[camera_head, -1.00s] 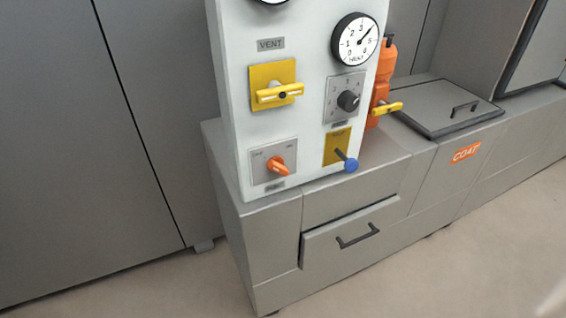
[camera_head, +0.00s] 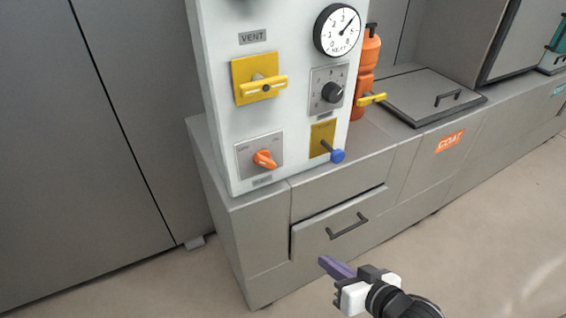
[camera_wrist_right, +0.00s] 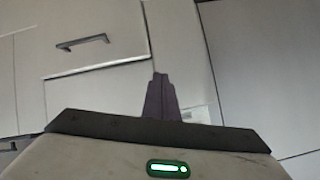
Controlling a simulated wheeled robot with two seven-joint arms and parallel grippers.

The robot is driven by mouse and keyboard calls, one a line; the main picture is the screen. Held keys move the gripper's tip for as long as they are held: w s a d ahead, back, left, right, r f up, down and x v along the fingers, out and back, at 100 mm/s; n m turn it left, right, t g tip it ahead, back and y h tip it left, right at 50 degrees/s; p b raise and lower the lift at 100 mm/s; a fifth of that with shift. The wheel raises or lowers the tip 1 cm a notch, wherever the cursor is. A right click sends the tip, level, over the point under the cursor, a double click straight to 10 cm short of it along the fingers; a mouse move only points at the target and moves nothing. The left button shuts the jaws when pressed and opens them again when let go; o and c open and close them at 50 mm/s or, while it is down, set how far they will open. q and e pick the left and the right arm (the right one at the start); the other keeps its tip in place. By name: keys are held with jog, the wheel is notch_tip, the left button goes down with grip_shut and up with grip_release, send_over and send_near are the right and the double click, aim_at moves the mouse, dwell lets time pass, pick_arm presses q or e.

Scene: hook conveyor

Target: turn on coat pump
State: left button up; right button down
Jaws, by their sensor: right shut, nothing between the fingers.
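The white control panel (camera_head: 213,60) stands on a grey cabinet. An orange rotary knob (camera_head: 265,159) on a grey plate sits low on the panel at the left; its small lettering is too blurred to read. A COAT label (camera_head: 450,141) marks the cabinet to the right, below a hatch. My right gripper (camera_head: 326,262) is in front of the drawer, below the panel and apart from it. Its purple fingers are shut and empty; they also show in the right wrist view (camera_wrist_right: 160,98). My left gripper is not in view.
The panel also has a yellow VENT handle (camera_head: 262,87), a black dial knob (camera_head: 332,92), a blue-tipped lever (camera_head: 337,156) and a gauge (camera_head: 337,29). An orange canister (camera_head: 368,60) with a yellow handle stands behind. A slightly open drawer (camera_head: 310,243) juts out. The floor in front is clear.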

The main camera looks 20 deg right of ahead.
aim_at(264, 161)
jog(key=w+r+m+t+y, duration=0.1)
jog(key=w+r, duration=0.3)
jog(key=r, duration=0.7)
jog(key=w+d+r+m+t+y, duration=0.1)
jog(key=w+r+m+t, duration=0.1)
jog(key=r, duration=0.9)
jog(key=shift+w+r+m+t+y, duration=0.15)
jog(key=shift+w+m+t+y, duration=0.25)
jog(key=shift+w, duration=0.55)
jog(key=w+a+f, duration=0.4)
jog(key=w+a, duration=0.2)
jog(key=w, duration=0.2)
jog(key=shift+w+f, duration=0.35)
jog(key=shift+w, duration=0.05)
